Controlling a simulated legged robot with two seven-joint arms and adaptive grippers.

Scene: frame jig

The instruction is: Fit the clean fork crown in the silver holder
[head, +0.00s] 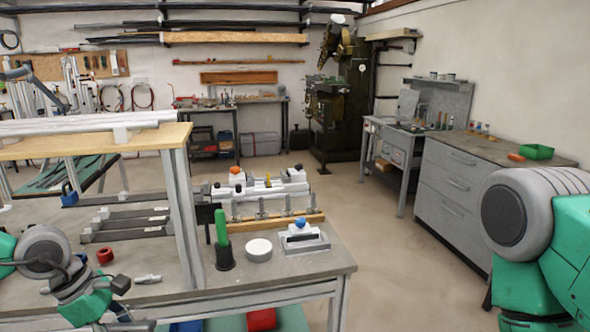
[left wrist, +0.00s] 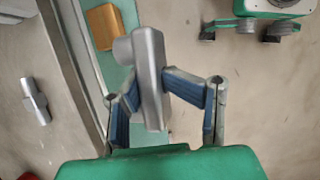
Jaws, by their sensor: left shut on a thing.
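My left gripper (left wrist: 158,92) is shut on a smooth grey metal piece, which looks like a fork crown (left wrist: 150,62), with a blue pad on each side of it. In the head view my left arm is at the bottom left, by the table's front edge; the held piece cannot be made out there. A second small grey metal piece (head: 147,279) lies on the table; a similar piece (left wrist: 35,101) shows at the left of the left wrist view. A silver block with a blue knob (head: 303,239) stands near the table's right edge; I cannot tell whether it is the silver holder.
A green-handled tool in a black cup (head: 223,250) and a white round puck (head: 258,250) stand left of the silver block. Behind is a wooden rack with upright pins (head: 278,221). A raised shelf's post (head: 184,215) stands on the table. A red ring (head: 105,256) lies at left.

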